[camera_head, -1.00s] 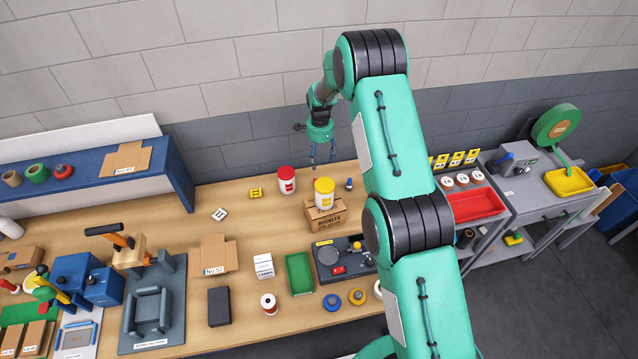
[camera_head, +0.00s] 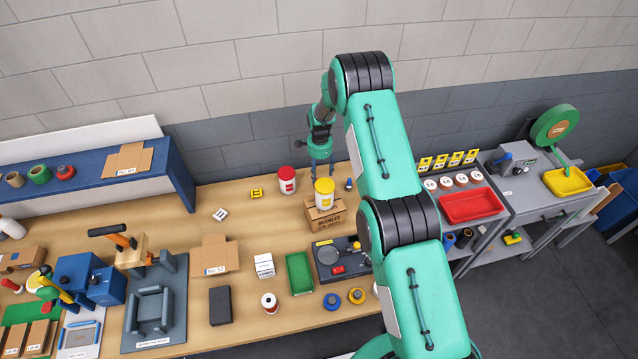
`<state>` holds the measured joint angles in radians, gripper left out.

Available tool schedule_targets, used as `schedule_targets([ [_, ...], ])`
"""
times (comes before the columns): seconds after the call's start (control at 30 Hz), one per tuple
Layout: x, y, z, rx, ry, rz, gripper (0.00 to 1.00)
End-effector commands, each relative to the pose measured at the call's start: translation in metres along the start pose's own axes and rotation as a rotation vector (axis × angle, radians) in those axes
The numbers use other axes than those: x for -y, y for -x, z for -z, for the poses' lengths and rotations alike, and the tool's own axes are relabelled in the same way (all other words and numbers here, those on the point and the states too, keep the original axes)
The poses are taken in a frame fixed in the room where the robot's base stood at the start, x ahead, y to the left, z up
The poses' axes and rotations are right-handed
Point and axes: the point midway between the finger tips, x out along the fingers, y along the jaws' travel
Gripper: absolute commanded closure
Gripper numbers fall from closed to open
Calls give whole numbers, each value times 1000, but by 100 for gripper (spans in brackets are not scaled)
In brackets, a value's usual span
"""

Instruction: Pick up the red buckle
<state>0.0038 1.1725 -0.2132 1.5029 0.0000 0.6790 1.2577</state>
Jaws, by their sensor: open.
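A small red piece, which looks like the red buckle (camera_head: 338,269), lies on a dark grey tray (camera_head: 327,281) at the right part of the workbench. It is too small to make out its shape. My gripper (camera_head: 321,171) is open and points down above the back of the bench, behind the jar with the yellow lid. It is well apart from the red piece, which lies nearer the front edge. Its fingers are partly hidden by the jar.
The yellow-lidded jar (camera_head: 324,195) stands on a cardboard box (camera_head: 325,219) between my gripper and the tray. A red-lidded jar (camera_head: 286,182) stands to the left. A green tray (camera_head: 300,273) lies left of the dark tray. Tape rolls (camera_head: 332,301) lie in front.

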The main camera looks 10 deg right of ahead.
Motion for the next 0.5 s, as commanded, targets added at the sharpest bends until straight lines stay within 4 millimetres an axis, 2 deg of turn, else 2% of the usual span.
schedule_targets([
  [0.27,0,-1,0,0,0,-1,38],
  [0.5,0,-12,-2,1,0,-2,38],
])
